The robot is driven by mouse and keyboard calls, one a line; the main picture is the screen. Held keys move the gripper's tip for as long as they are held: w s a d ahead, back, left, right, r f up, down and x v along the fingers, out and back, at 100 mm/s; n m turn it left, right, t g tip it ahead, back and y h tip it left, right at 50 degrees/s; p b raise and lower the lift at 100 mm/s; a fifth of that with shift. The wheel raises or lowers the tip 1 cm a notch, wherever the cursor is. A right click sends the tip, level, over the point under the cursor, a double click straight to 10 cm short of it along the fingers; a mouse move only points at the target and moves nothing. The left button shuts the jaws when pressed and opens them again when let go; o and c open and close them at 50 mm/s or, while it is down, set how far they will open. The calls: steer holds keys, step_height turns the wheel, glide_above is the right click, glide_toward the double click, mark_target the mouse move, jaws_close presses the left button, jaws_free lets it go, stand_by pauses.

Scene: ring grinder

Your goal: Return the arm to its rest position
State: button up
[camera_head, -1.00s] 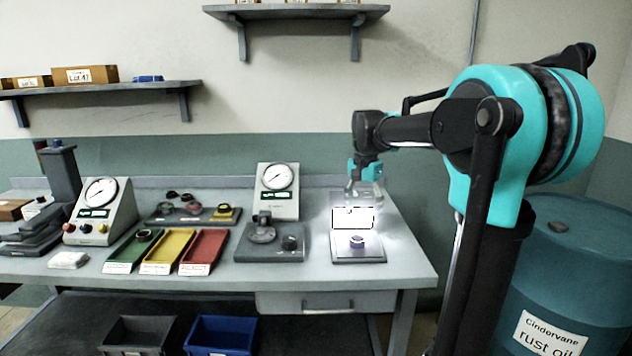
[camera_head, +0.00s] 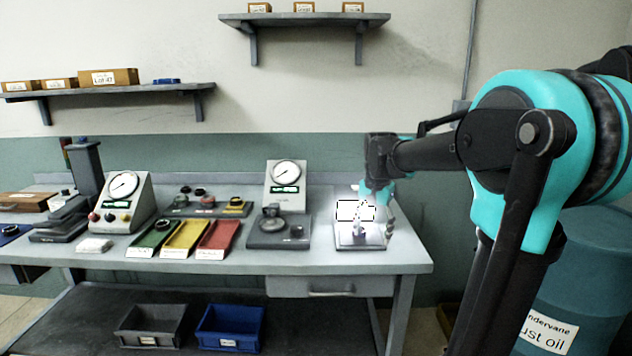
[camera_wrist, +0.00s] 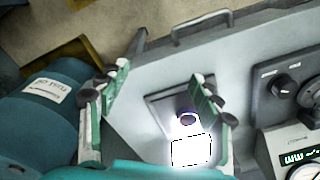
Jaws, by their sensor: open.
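My gripper (camera_head: 375,219) is open and empty. In the head view its fingers hang in front of the lit panel at the right end of the bench. In the wrist view the two green fingers (camera_wrist: 160,78) stand wide apart. A small dark ring-shaped part (camera_wrist: 187,117) sits on the grey plate (camera_wrist: 158,103) by the bright panel (camera_wrist: 190,150), close beside the right finger. Whether they touch cannot be told. In the head view the fingers partly cover this spot. My arm reaches in from the right.
The bench (camera_head: 425,262) also holds a gauge station (camera_head: 280,233), and green, yellow (camera_head: 185,238) and red trays. A teal rust-oil drum (camera_head: 592,262) stands at the right. Shelves (camera_head: 300,19) hang on the wall above. Bins (camera_head: 229,328) stand below.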

steer(key=s+d+f+n+t, duration=0.1)
steer(key=s+f+n, duration=0.2)
steer(key=s+f, duration=0.6)
steer(key=s+d+f+n+t, duration=0.2)
steer(key=s+f+n, duration=0.1)
steer(key=s+f, duration=0.6)
steer(key=shift+s+d+f+n+t, duration=0.15)
steer(key=shift+s+f+n+t, duration=0.2)
steer(key=shift+s, duration=0.25)
